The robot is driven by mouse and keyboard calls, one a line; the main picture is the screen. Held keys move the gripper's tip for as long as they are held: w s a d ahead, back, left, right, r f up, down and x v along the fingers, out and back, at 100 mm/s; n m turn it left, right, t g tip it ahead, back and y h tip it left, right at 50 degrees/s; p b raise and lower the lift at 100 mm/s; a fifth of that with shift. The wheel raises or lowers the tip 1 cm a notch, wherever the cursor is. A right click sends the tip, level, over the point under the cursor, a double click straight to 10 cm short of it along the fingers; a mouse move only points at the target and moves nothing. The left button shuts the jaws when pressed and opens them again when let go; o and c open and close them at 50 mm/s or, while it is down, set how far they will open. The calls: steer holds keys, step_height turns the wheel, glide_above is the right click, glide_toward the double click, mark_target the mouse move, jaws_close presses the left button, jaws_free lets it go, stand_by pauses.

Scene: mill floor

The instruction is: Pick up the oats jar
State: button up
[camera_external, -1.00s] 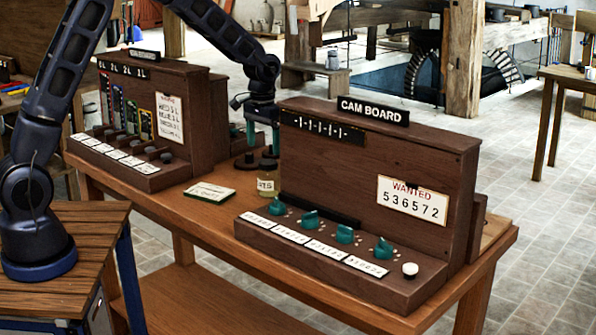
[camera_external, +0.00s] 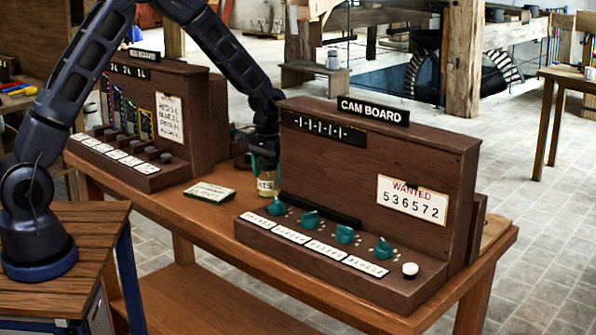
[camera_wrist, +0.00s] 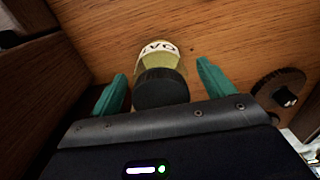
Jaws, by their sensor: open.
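My gripper (camera_external: 264,165) is over the jar in the outside view. In the wrist view its two green fingers (camera_wrist: 165,85) are open, one on each side of the lid, with a gap on both sides. The jar's upper part is hidden by the gripper in the outside view.
The tall cam board (camera_external: 370,180) stands close on the jar's right. Another dark wooden board (camera_external: 190,115) stands to the left. A green-edged card (camera_external: 209,192) lies on the table (camera_external: 190,212) in front. A round dark object (camera_wrist: 280,92) sits right of the jar in the wrist view.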

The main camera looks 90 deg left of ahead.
step_height(320, 180, down, 2)
steer(key=shift+f, duration=0.1)
steer(key=c, duration=1.3)
steer(key=shift+o, duration=0.2)
